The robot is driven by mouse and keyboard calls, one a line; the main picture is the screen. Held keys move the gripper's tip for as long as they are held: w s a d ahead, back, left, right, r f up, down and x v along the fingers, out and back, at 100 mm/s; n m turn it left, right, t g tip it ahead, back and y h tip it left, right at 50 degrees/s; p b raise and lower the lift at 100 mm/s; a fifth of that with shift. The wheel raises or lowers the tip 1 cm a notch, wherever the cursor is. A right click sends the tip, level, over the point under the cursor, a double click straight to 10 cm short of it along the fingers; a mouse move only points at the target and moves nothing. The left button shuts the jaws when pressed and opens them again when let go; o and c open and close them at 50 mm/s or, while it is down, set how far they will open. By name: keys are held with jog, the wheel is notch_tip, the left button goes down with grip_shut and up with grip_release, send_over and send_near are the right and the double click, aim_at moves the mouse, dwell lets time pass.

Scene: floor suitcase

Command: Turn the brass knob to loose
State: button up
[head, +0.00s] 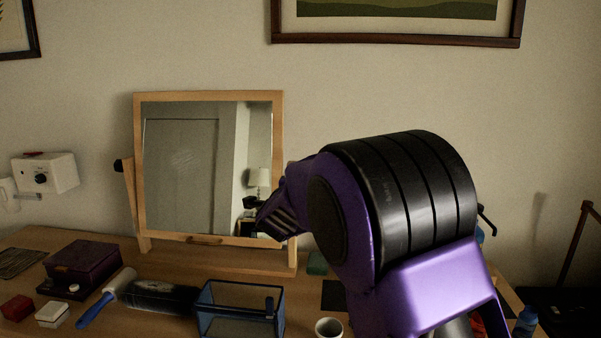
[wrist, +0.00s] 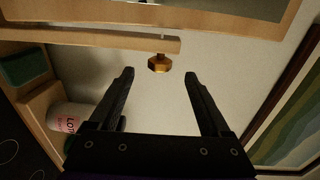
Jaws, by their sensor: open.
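The brass knob (wrist: 159,64) shows in the wrist view, a faceted golden piece at the end of a wooden post (wrist: 95,39) beside the mirror's wooden frame (wrist: 225,17). My gripper (wrist: 159,73) is open and empty. Its two black fingertips stand apart on either side of the knob's line, with the knob just past them and no visible contact. In the head view the tabletop mirror (head: 180,170) stands upright, and my purple and black arm covers its right side, so the brass knob is hidden there. A dark knob (head: 118,166) shows on its left side.
On the table are a dark red box (head: 84,262), a lint roller (head: 107,295), a blue-framed clear bin (head: 240,296) and a white cup (head: 328,328). The wrist view shows a labelled white jar (wrist: 67,118) and a framed picture (wrist: 295,110) on the wall.

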jog(key=w, duration=0.3)
jog(key=w+p, duration=0.1)
jog(key=w, duration=0.5)
jog(key=shift+w+d+f, duration=0.2)
jog(key=shift+w+f, duration=0.15)
grip_shut()
